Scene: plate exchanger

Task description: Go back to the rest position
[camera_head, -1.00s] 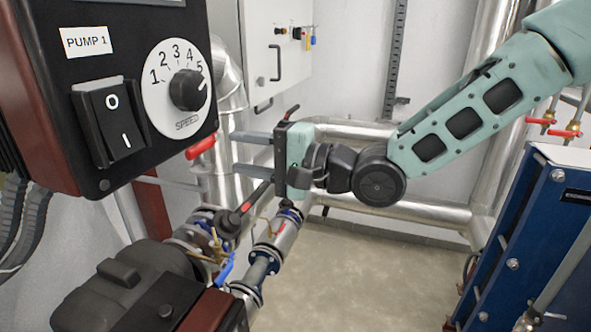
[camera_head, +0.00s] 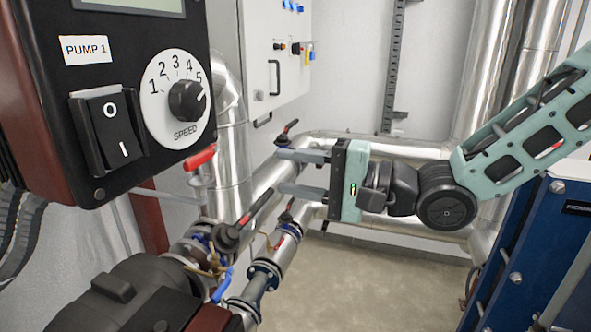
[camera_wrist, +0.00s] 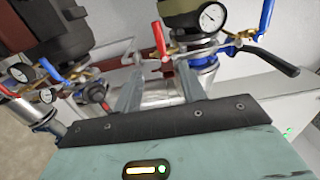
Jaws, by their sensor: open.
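My gripper (camera_head: 283,172) is in the middle of the head view, its two grey fingers apart and pointing left, with nothing between them. It hangs in front of the silver pipes, to the right of the pump control box (camera_head: 105,100). In the wrist view my gripper (camera_wrist: 160,88) also shows two spread, empty fingers, with pipes, valves and gauges beyond them. The box carries a speed dial (camera_head: 187,100) pointing near 5 and a black rocker switch (camera_head: 112,130).
A red-handled valve (camera_head: 200,158) and a black-handled valve (camera_head: 240,222) stand left of and below the fingers. A dark pump (camera_head: 120,295) is at the lower left. A blue plate unit (camera_head: 535,250) stands at the right. The floor (camera_head: 370,285) between is clear.

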